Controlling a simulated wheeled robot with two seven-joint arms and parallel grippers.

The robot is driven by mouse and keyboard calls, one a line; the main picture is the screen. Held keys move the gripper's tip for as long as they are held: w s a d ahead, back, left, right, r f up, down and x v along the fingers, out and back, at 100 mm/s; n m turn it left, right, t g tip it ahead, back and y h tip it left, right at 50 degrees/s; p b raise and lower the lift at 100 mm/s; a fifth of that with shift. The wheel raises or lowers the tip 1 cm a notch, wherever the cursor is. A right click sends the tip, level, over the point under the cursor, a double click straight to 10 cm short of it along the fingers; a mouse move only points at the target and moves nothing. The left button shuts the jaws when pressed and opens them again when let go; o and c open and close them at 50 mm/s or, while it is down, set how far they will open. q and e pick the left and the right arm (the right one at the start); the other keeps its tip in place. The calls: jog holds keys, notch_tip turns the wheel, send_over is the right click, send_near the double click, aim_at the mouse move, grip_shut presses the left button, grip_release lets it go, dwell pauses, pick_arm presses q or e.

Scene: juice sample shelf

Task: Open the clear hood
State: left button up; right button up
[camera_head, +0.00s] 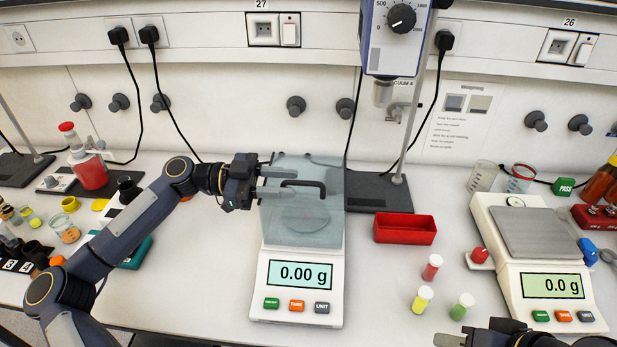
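The clear hood (328,232) is a bluish see-through cover over the round pan of a white balance (334,290) whose display reads 0.00 g. It looks closed. A black bar handle (312,184) sits on the hood. My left gripper (284,182) comes in from the left, and its two grey fingers are apart, one above the other, at the handle's left end. I cannot tell if they touch the handle. My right gripper (450,340) shows only in part at the bottom edge, and its finger opening is cut off.
A red tray (405,229) stands right of the balance, with a dark stand base (372,192) behind. Small capped vials (432,267) stand on the bench before a second balance (535,232). Bottles and jars crowd the left side.

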aim_at(317, 185)
pick_arm(q)
jog(key=shift+d+p, duration=0.5)
jog(key=shift+d, duration=1.9)
jog(key=shift+c, duration=0.4)
grip_shut()
